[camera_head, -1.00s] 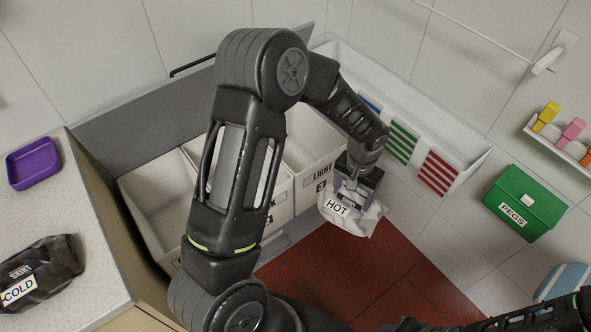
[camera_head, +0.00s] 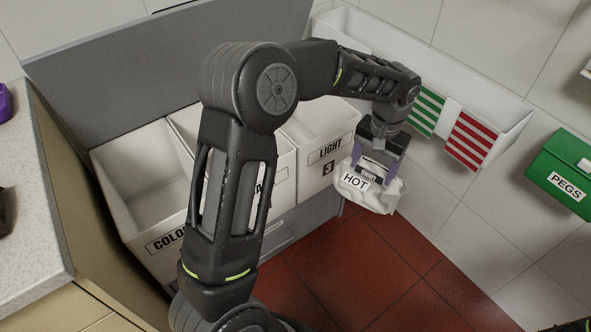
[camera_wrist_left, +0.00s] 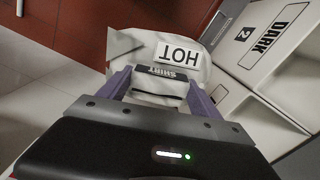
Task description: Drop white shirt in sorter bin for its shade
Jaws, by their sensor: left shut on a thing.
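My left gripper (camera_head: 376,162) is shut on the white shirt (camera_head: 376,194), a folded bundle with a HOT label. It hangs over the red floor, just right of the LIGHT bin (camera_head: 318,132), and is outside it. The shirt also shows between the purple fingers in the left wrist view (camera_wrist_left: 140,48), with SHIRT printed on a dark tag. The sorter has a COLO-labelled bin (camera_head: 125,215) at left, a middle bin partly hidden by my left arm, and the LIGHT bin marked 3 at right. The wrist view shows a DARK label marked 2 (camera_wrist_left: 268,36). My right gripper is not in view.
A raised grey lid (camera_head: 130,70) stands behind the bins. A white wall trough (camera_head: 500,135) with green-striped (camera_head: 425,110) and red-striped cloths (camera_head: 468,140) is at right. A green PEGS box (camera_head: 565,172) hangs farther right. A counter (camera_head: 30,200) stands at left.

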